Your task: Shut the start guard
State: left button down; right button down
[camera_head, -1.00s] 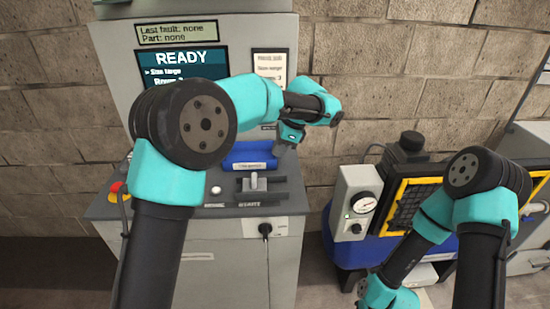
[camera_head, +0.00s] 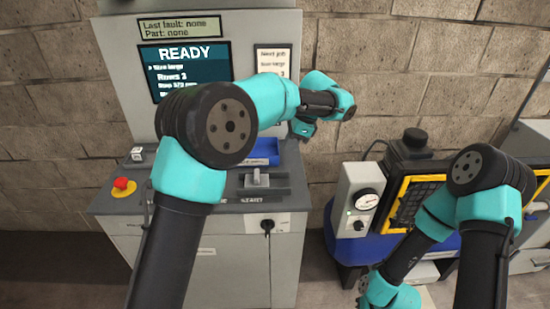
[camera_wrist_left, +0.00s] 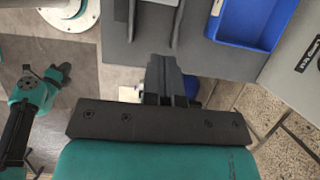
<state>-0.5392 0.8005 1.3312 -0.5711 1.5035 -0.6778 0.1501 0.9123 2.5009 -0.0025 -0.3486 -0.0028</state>
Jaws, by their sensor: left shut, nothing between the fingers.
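The console (camera_head: 215,208) has a flat grey top with a START label along its front edge. Just behind the label is a grey fixture (camera_head: 256,180) with a pale raised block and dark side pieces, probably the start guard; I cannot tell its position. Its upright grey plates (camera_wrist_left: 150,14) also show at the top of the left wrist view. My right gripper's fingers are out of view.
A blue tray (camera_head: 265,152) sits behind the fixture, partly hidden by my left arm. A red button (camera_head: 121,184) is at the console's left. The READY screen (camera_head: 186,70) stands behind. A gauge box (camera_head: 357,205) and yellow-framed panel stand right.

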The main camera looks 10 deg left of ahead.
aim_at(256, 172)
pick_arm(q)
jog(key=x, duration=1)
jog(key=a, duration=0.2)
jog(key=shift+s+a+r, duration=0.15)
jog(key=shift+s+a, duration=0.1)
jog(key=shift+a, duration=0.05)
jog(key=shift+s+a, duration=0.1)
jog(key=shift+a, duration=0.55)
jog(key=shift+s+a, duration=0.1)
jog(key=shift+a, duration=0.6)
jog(key=shift+s+a, duration=0.15)
jog(key=shift+a, duration=0.55)
jog(key=shift+d, duration=0.15)
